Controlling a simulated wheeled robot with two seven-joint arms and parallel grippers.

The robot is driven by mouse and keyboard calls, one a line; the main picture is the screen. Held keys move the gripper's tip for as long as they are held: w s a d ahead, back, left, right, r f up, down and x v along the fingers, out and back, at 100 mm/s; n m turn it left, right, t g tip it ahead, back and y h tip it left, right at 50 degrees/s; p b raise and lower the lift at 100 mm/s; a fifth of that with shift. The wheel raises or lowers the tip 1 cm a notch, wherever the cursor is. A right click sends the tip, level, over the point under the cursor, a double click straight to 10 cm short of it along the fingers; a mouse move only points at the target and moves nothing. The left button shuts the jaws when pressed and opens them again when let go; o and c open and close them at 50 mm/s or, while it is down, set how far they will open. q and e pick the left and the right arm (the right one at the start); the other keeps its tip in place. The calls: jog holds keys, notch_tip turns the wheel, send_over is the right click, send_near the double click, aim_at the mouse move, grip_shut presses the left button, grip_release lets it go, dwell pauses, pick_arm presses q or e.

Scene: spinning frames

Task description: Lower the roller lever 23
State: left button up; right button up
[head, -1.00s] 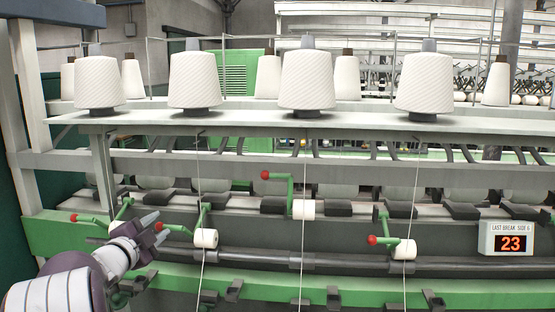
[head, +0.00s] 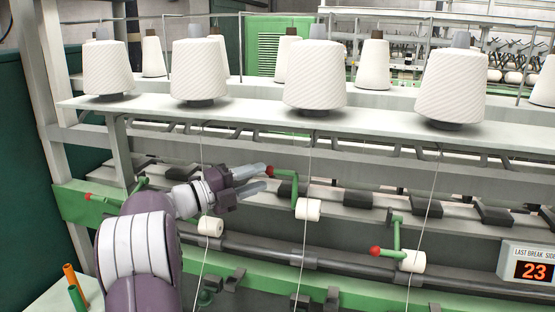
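A green roller lever (head: 295,180) stands raised in the middle of the frame, with a red ball (head: 269,171) at its left end and a white roller (head: 308,210) below. My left gripper (head: 262,179) is open and empty. Its upper fingertip overlaps or nearly meets that red ball in the picture; I cannot tell whether they touch. A lever to the right (head: 396,234) hangs lower, its red ball (head: 375,251) beside its roller (head: 412,261). Another roller (head: 210,226) sits below my gripper, its lever mostly hidden. My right gripper is out of view.
A display (head: 533,270) reads "LAST BREAK" and 23. White yarn cones (head: 314,76) stand on the shelf (head: 230,113) above, with threads running down past the rollers. Orange and green tubes (head: 73,285) stand at the lower left.

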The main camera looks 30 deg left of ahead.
aim_at(279, 173)
pick_arm(q)
jog(key=x, duration=0.2)
jog(key=p+x, duration=0.1)
jog(key=x, duration=0.1)
jog(key=p+x, duration=0.1)
jog(key=x, duration=0.1)
jog(key=shift+w+d+f, duration=0.1)
jog(key=shift+w+f, duration=0.1)
jog(key=shift+w, duration=0.15)
jog(key=c, duration=0.5)
jog(key=shift+w+d, duration=0.1)
jog(key=shift+w, duration=0.05)
grip_shut()
jog(key=shift+f+b, duration=0.4)
jog(key=shift+b, duration=0.5)
jog(key=s+d+f+m+h+b, duration=0.1)
jog(key=s+f+m+h+b, duration=0.2)
jog(key=b, duration=1.7)
jog(key=s+f+m+h+b, duration=0.4)
jog(key=f+m+b, duration=0.5)
jog(key=b, duration=1.1)
jog(key=shift+d+t+h, duration=0.4)
jog(key=shift+h, duration=0.5)
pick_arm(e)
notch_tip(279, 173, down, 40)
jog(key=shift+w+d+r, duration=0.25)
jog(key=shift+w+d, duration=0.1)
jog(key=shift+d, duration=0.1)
pick_arm(q)
jog(key=shift+s, duration=0.15)
